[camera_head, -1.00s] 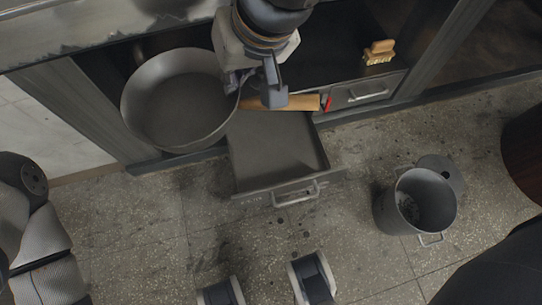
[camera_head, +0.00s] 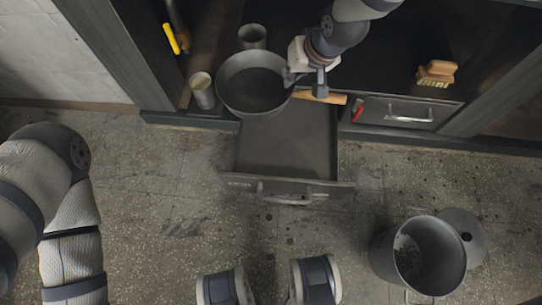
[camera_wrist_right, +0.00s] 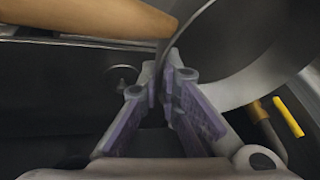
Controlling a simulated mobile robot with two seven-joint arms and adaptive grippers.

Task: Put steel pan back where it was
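The steel pan (camera_head: 252,92), round with a wooden handle (camera_head: 325,97), is at the front of the dark shelf bay, above the back of the open drawer. I cannot tell whether it rests on the shelf. My right gripper (camera_head: 303,80) is at its right side, where rim and handle meet. In the right wrist view the fingers (camera_wrist_right: 167,78) are closed together at the pan's wall (camera_wrist_right: 222,55), beside the handle (camera_wrist_right: 95,18). My left arm is at the left of the head view; its gripper is out of frame.
A metal cup (camera_head: 252,37) stands behind the pan and a light-topped can (camera_head: 202,90) to its left. The drawer (camera_head: 285,145) is pulled out and empty. A brush (camera_head: 436,73) lies on the right. A bucket (camera_head: 425,255) stands on the floor.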

